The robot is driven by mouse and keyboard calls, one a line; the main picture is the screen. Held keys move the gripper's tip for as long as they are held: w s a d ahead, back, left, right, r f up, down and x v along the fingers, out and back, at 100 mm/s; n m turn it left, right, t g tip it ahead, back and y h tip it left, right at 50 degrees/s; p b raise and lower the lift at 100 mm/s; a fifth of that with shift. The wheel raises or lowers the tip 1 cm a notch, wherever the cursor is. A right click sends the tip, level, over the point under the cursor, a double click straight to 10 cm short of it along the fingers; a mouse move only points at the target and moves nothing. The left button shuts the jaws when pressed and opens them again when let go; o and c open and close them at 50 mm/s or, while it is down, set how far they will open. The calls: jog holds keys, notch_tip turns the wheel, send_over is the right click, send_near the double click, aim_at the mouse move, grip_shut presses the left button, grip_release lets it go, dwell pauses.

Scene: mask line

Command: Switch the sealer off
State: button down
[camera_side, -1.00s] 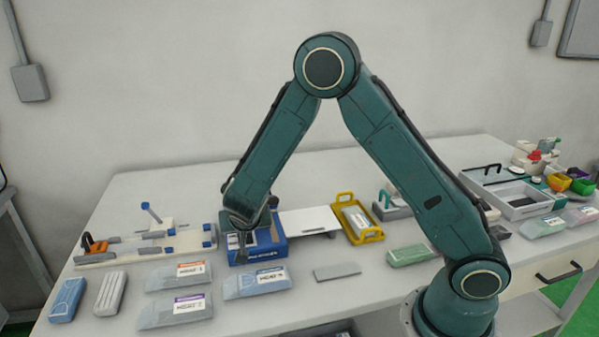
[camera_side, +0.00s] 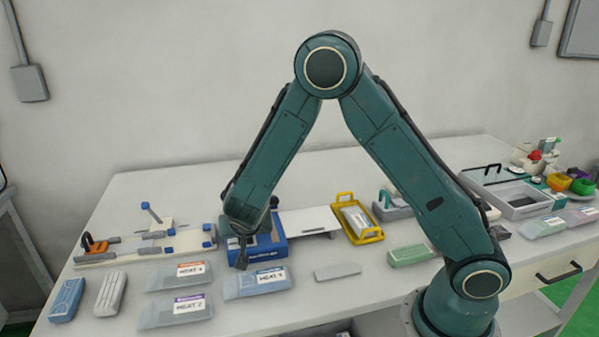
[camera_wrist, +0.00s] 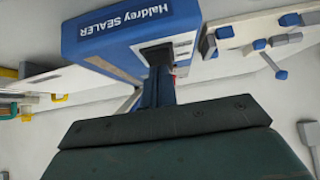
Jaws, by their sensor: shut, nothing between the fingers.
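The sealer (camera_side: 275,249) is a blue box with a pale top, standing on the table at centre left in the side view. The wrist view shows its blue front lettered "Haldrey SEALER" (camera_wrist: 122,24) and a pale panel on its side. My gripper (camera_side: 241,264) points down in front of the sealer's left part, its fingers shut and empty. In the wrist view my gripper (camera_wrist: 158,60) reaches towards the sealer's panel and covers part of it. A small bit of red shows beside the fingers there. The switch itself cannot be made out, nor whether the fingers touch the sealer.
A white board with blue-tipped levers (camera_side: 150,245) lies left of the sealer. Labelled pouches (camera_side: 178,275) lie in front of it.

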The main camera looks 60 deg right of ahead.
jog(key=s+a+f+v, duration=0.1)
jog(key=v, duration=0.8)
jog(key=shift+s+a, duration=0.25)
jog(key=s+d+r+n+y, duration=0.2)
jog(key=s+r+n+y, duration=0.1)
jog(key=s+r, duration=0.5)
jog(key=s+d+r+n+y, duration=0.2)
jog(key=s+r+n, duration=0.4)
jog(key=s, duration=0.9)
jog(key=shift+s+d+r+g+y, duration=0.25)
jog(key=shift+r+y, duration=0.35)
jog(key=shift+r, duration=0.45)
